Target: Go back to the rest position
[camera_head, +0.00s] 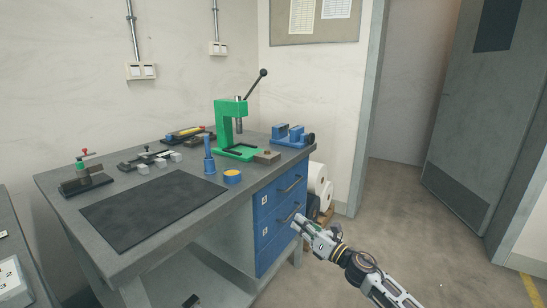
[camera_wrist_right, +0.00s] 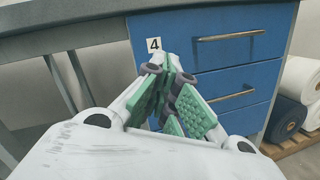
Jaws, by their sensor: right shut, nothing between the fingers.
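My right gripper (camera_head: 300,221) is in front of the blue drawers of the workbench, low at the right of its front edge. In the right wrist view its green-padded fingers (camera_wrist_right: 172,82) meet at the tips, with nothing between them. The blue drawer unit (camera_wrist_right: 225,65) fills the view behind the fingers; its drawers look closed. I cannot tell whether the fingertips touch the drawer front. My left gripper is not in either view.
The workbench (camera_head: 60,200) carries a dark mat (camera_head: 155,208), a green arbor press (camera_head: 222,125), a blue vise (camera_head: 292,138) and several small tools. An open grey door (camera_head: 485,120) is at right. The floor (camera_head: 440,245) between is clear.

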